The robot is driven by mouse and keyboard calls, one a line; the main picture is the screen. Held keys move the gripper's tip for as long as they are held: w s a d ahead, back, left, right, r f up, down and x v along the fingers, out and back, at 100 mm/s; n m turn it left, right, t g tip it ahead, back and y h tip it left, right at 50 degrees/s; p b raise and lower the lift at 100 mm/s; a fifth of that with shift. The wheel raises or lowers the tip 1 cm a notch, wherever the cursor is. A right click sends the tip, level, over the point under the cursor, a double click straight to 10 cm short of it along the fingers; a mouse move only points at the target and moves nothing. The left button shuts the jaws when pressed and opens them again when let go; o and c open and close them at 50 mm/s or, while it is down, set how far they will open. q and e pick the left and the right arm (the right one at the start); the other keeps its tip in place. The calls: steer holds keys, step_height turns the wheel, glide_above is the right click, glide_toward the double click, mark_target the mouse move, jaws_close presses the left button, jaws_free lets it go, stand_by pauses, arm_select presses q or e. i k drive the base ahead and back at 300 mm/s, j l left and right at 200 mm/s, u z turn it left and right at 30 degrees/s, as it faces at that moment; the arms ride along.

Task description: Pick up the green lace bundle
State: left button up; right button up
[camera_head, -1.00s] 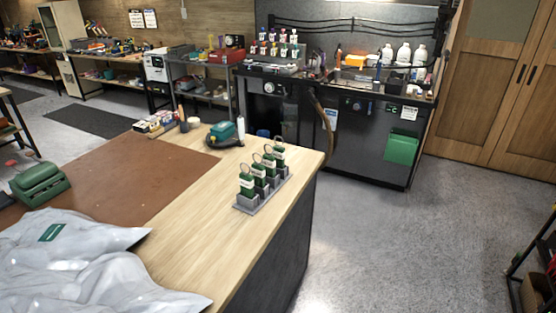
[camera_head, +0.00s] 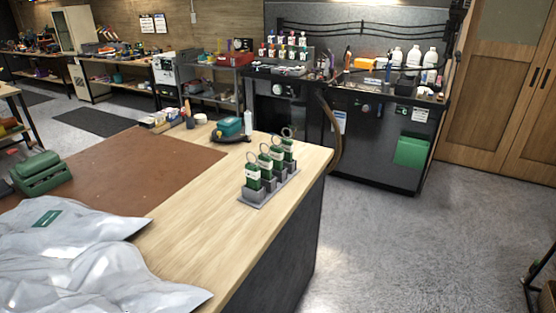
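A rack of small coloured bundles (camera_head: 288,47) stands on the back of the dark workbench across the aisle. The bundles sit in two rows, in red, blue, green and other colours. They are too small to tell for certain which is the green lace bundle; a greenish one seems to be in the lower row. Neither of my grippers shows in the head view.
The near wooden table (camera_head: 190,225) bears a grey holder (camera_head: 262,203) with green-labelled, ring-topped items, a green tool (camera_head: 230,130) and grey plastic bags (camera_head: 75,262). The dark workbench (camera_head: 375,150) carries white bottles and a hose.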

mark_target(287, 145)
steer(key=i+l+u, duration=0.15)
steer(key=u, duration=0.2)
steer(key=i+l+u, duration=0.15)
steer(key=u, duration=0.2)
steer(key=i+l+u, duration=0.1)
steer(key=l+u, duration=0.25)
steer(key=j, duration=0.1)
